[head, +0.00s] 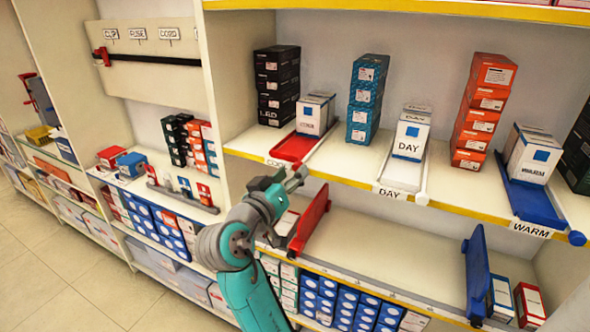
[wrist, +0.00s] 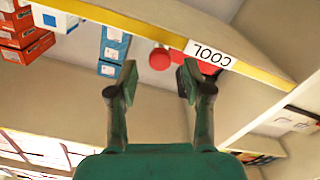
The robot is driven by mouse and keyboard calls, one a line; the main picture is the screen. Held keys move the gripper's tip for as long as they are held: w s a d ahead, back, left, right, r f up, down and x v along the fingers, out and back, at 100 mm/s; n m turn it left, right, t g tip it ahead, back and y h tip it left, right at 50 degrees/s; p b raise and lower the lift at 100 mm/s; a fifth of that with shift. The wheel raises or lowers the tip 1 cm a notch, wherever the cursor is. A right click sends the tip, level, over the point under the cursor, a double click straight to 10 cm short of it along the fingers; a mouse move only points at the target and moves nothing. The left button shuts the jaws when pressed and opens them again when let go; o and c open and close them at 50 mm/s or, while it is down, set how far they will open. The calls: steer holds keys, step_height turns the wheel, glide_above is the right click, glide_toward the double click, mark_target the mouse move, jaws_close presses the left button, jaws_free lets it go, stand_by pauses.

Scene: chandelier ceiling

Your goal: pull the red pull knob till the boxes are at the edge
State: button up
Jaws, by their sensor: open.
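The red pull knob (wrist: 159,59) shows in the wrist view, just beyond and roughly between my fingertips. In the head view my gripper hides it. It belongs to a red pull-out tray (head: 293,147) above the COOL label (wrist: 208,53). White boxes with a blue square (head: 311,117) stand on this tray, set back from the shelf's yellow front edge. My gripper (head: 294,178) is at the shelf front beside the label. In the wrist view my gripper (wrist: 155,82) is open and empty, its two fingers spread apart. I cannot tell whether it touches the knob.
A white DAY tray (head: 408,152) and a blue WARM tray (head: 533,203) with a blue knob stand to the right. Dark boxes (head: 277,85) and teal boxes (head: 367,95) flank the red tray. A red panel (head: 309,222) stands upright below, near my gripper.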

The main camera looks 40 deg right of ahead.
steer(key=shift+x, duration=1.4)
jaws_close()
